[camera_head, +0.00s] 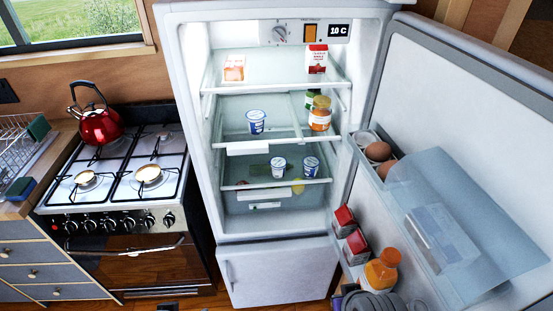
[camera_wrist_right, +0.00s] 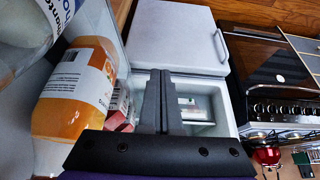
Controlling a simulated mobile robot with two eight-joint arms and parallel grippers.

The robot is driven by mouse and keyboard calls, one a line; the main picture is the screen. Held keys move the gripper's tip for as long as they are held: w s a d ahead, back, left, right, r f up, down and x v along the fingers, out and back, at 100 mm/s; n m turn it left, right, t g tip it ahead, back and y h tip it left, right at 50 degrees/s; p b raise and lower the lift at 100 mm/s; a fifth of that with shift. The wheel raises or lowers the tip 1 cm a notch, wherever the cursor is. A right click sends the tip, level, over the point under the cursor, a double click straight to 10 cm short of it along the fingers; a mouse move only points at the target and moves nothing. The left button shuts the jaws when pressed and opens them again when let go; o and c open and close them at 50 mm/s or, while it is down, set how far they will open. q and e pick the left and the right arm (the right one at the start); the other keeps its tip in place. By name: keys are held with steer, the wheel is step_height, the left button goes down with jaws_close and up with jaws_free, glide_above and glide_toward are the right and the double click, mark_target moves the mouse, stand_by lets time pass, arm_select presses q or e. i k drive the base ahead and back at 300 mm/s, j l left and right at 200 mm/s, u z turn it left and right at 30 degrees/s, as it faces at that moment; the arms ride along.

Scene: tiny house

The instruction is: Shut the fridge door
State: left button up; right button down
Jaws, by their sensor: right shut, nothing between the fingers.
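The fridge (camera_head: 262,190) stands in the middle of the head view. Its door (camera_head: 450,95) is wide open, swung out to the right with its shelved inner side facing me. The lower freezer door (camera_head: 275,272) is shut. My right gripper (camera_wrist_right: 160,75) is shut and empty, close to the door's bottle shelf. An orange bottle (camera_wrist_right: 75,95) is just left of its fingers in the wrist view. In the head view a grey part of my right arm (camera_head: 375,302) shows at the bottom, below that bottle (camera_head: 381,270). My left gripper is not in view.
Red cartons (camera_head: 344,220) stand beside the bottle in the door, and eggs (camera_head: 378,151) sit higher up. Cups, jars and cartons stand on the inner shelves. A stove (camera_head: 110,190) with a red kettle (camera_head: 95,122) is left of the fridge.

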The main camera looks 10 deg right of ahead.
mark_target(489, 108)
steer(key=k+z, duration=0.35)
steer(key=k+l+z, duration=0.15)
steer(key=k+z, duration=0.15)
steer(key=i+l+z, duration=0.1)
steer(key=i+l, duration=0.25)
steer(key=i, duration=0.05)
